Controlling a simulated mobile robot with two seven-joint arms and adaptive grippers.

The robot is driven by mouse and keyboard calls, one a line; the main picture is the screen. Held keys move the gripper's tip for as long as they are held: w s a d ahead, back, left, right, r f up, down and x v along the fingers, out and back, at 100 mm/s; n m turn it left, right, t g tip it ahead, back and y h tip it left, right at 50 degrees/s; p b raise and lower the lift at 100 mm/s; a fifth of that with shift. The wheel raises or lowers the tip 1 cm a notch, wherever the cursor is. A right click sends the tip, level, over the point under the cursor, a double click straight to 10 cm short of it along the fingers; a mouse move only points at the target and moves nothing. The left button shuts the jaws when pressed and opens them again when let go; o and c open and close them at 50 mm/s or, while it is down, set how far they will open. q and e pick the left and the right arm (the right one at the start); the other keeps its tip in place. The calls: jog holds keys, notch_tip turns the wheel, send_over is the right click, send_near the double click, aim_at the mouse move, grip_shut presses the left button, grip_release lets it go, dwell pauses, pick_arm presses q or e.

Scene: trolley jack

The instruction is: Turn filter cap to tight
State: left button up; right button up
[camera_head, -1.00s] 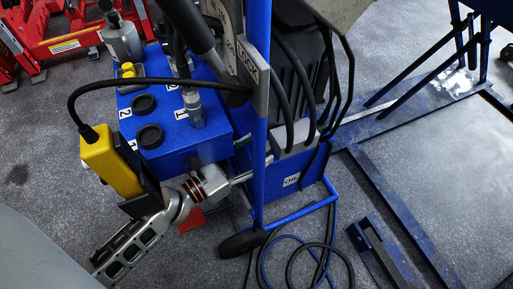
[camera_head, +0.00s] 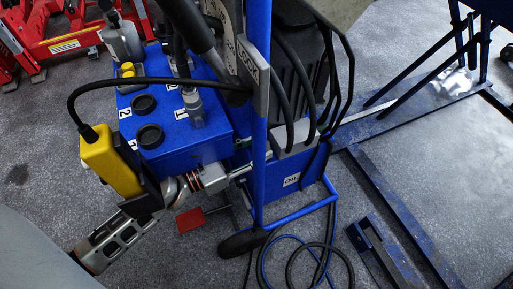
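The filter (camera_head: 207,180) is a grey body with red and dark rings, low on the near side of the blue trolley unit. Its cap end, near the rings, is largely covered, so I cannot see how far it is turned. My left gripper (camera_head: 172,192) comes from the lower left and meets this end of the filter. Its slotted metal body is tilted up to the right. The fingertips are partly hidden behind the yellow pendant and its black holder, so their grip on the cap is not clear. My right gripper is not in view.
A yellow pendant (camera_head: 111,160) with a looping black cable hangs just above my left gripper. A red pedal (camera_head: 190,220) lies below the filter. Blue frame bars, a dark wheel (camera_head: 244,242) and floor hoses (camera_head: 318,262) stand to the right.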

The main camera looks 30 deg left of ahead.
pick_arm(q)
jog(key=shift+m+g+h, duration=0.7)
jog(key=shift+m+h, duration=0.1)
jog(key=shift+h, duration=0.3)
jog(key=o, duration=1.1)
jog(key=shift+a, duration=0.1)
jog(key=v, duration=1.2)
